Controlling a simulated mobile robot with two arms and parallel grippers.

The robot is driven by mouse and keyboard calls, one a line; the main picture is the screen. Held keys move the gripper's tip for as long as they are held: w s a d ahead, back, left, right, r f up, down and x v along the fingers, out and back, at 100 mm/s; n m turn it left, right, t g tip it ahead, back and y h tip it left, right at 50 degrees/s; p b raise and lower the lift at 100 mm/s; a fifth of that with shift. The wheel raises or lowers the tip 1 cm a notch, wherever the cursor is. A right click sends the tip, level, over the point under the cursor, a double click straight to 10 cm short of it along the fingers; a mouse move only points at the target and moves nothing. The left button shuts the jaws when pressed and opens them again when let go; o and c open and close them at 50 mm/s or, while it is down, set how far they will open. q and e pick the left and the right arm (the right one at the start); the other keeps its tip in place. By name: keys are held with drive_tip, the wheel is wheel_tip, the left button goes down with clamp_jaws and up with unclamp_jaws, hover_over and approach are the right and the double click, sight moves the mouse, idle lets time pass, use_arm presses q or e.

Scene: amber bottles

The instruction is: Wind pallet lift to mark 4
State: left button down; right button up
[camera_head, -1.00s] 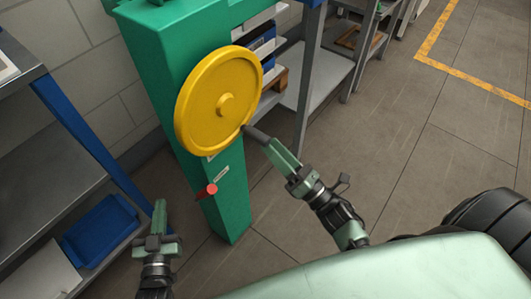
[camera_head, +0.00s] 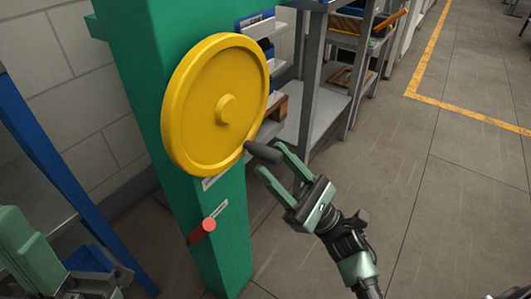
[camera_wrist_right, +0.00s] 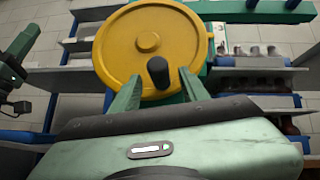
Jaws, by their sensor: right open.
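A large yellow handwheel (camera_head: 200,130) is mounted on a green column (camera_head: 145,70). A dark crank handle (camera_head: 263,153) sticks out from the wheel's lower right rim. My right gripper (camera_head: 272,165) is open, its two fingers on either side of the handle. In the right wrist view the handle (camera_wrist_right: 158,72) stands between the fingertips, with a gap to each. A red knob (camera_head: 208,225) sits on the column below the wheel. My left gripper is partly in view at the lower left edge, and its fingers are not clear. No mark 4 can be read.
A metal shelf rack (camera_head: 325,90) with bins stands behind and right of the column. A blue-framed rack (camera_head: 55,165) is at left. The floor at right, with a yellow line (camera_head: 465,110), is clear.

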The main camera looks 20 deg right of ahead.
sight(265, 154)
drive_tip(key=shift+x, duration=1.75)
drive_tip(key=shift+c, duration=0.4)
clamp_jaws()
drive_tip(key=shift+f, duration=0.1)
